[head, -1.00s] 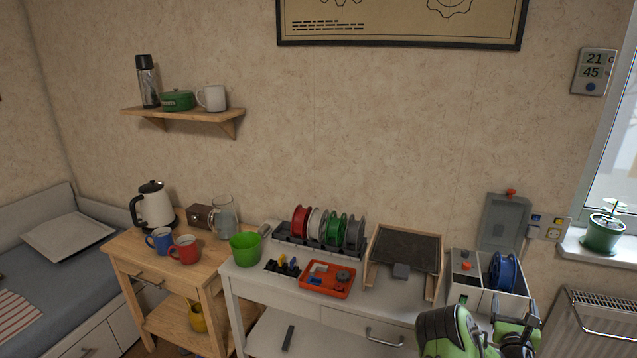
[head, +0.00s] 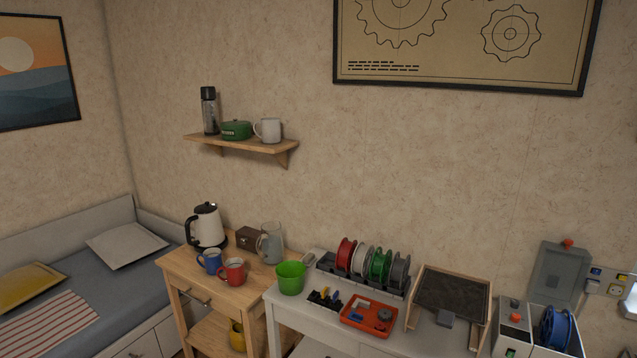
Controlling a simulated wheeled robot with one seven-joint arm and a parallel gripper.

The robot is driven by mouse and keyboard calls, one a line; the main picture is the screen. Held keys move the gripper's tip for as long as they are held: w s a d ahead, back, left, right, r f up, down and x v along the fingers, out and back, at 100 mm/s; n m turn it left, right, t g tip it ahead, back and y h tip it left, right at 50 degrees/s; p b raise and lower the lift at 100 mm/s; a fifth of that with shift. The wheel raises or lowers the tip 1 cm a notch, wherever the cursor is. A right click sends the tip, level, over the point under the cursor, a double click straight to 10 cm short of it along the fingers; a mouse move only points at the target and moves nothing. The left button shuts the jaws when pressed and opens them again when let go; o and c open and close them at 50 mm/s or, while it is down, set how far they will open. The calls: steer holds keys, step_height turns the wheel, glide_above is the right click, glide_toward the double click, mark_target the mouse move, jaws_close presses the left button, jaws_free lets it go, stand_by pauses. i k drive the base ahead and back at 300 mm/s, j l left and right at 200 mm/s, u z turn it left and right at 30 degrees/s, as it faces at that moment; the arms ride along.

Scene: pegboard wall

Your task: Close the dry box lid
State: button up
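The dry box (head: 512,338) stands at the right end of the white table, at the lower right of the head view. Its grey translucent lid (head: 560,272) stands open, raised upright at the back, with a red-orange knob (head: 568,243) at its top edge. A blue filament spool (head: 556,328) sits inside the box, and its lower part is cut off by the frame. My gripper does not show. A small pale piece at the right edge may be part of my arm, but I cannot tell.
The white table (head: 300,312) also holds a framed dark panel (head: 452,293), a spool rack (head: 362,284), a red tray (head: 369,316) and a green cup (head: 291,277). A wooden cart (head: 180,262) with a kettle (head: 207,228) and mugs stands left. A wall socket (head: 616,288) is right of the lid.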

mark_target(568, 242)
steer(key=z, duration=1.35)
steer(key=i+j+u, duration=0.15)
steer(key=i+u, duration=0.3)
steer(key=i, duration=0.25)
steer(key=i+l+u, duration=0.1)
steer(key=i+u, duration=0.35)
steer(key=i, duration=0.25)
